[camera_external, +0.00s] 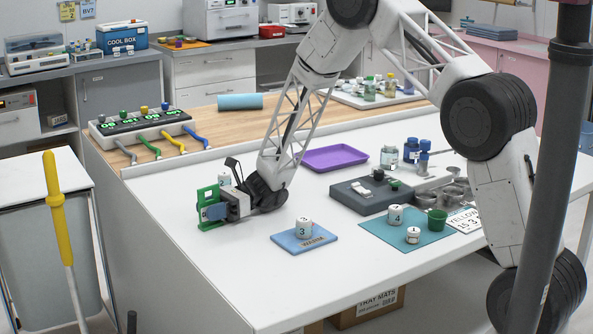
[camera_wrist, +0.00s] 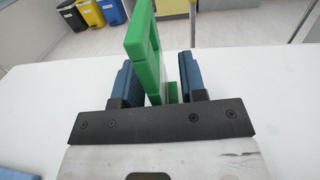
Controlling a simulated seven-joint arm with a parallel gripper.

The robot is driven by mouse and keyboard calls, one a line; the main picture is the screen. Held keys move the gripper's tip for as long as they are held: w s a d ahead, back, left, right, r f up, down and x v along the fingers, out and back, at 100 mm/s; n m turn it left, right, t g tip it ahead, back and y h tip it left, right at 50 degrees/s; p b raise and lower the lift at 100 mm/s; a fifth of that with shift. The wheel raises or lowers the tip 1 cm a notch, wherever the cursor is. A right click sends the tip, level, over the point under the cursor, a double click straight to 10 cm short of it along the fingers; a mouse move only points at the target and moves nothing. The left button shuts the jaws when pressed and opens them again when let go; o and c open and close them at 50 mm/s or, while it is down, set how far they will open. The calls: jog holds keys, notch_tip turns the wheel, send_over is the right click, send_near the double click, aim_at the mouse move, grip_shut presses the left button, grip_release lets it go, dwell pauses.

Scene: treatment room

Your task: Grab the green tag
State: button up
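The green tag (camera_external: 208,196) is an upright green frame with a foot, at the left edge of the white table. My gripper (camera_external: 214,212) is low over the table at the tag, with one blue finger in front of the frame. In the wrist view the tag (camera_wrist: 140,40) rises between my gripper's two blue fingers (camera_wrist: 163,88). The fingers stand apart on either side of it, the left one close against it and the right one close to its foot. I cannot tell whether both touch it. The tag's lower part is partly hidden.
A blue mat (camera_external: 284,244) with a white numbered jar (camera_external: 303,229) lies right of my gripper. A teal mat (camera_external: 384,229), a grey block (camera_external: 352,198) and a purple tray (camera_external: 335,152) are farther right and back.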

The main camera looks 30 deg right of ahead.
jog(key=shift+c, duration=0.4)
grip_shut()
jog(key=shift+r, duration=0.15)
notch_tip(320, 180, up, 18)
dwell(0.6)
dwell(0.5)
